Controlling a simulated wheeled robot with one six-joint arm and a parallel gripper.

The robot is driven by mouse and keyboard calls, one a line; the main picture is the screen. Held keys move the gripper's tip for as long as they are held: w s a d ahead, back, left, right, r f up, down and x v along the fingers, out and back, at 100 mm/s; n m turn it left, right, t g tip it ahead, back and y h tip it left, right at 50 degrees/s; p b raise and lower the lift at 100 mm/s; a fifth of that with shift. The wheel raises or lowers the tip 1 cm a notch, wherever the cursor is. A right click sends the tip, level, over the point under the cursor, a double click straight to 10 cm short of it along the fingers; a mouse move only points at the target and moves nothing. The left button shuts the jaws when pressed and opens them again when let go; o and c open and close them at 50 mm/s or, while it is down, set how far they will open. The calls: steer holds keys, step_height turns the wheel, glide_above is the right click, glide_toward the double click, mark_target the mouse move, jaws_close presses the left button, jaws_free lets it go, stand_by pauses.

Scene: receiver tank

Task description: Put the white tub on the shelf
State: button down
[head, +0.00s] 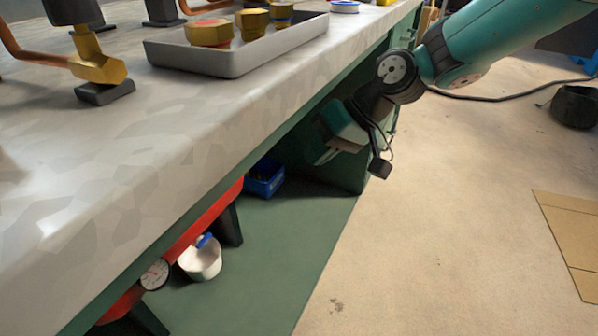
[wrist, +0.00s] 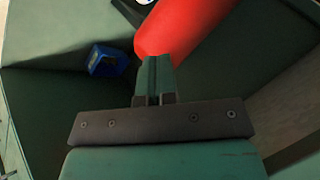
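The white tub (head: 200,261) shows in the head view, low under the bench beside the red tank. It appears to stand on the green lower shelf (head: 285,245), with something blue at its top. My gripper (head: 325,150) is at the bench's side, partly hidden by the bench edge, up and to the right of the tub and apart from it. In the wrist view its fingers (wrist: 155,80) are together with nothing visible between them. A small white and blue bit at the wrist view's top edge is too cut off to identify.
The red tank (head: 205,222) with dark legs and a gauge (head: 155,274) lies under the bench; it also fills the wrist view's top (wrist: 185,25). A blue bin (head: 265,178) sits further back. A grey tray (head: 235,58) with brass parts is on the benchtop. Open floor lies right.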

steer(key=s+d+r+h, duration=0.2)
steer(key=s+d, duration=0.3)
steer(key=s, duration=0.6)
steer(key=s+d+r+n+h, duration=0.1)
steer(key=s+d+r, duration=0.3)
steer(key=s, duration=0.7)
steer(key=shift+s+d+r+h+p, duration=0.15)
steer(key=shift+d+r+h+p, duration=0.25)
steer(key=shift+h, duration=0.1)
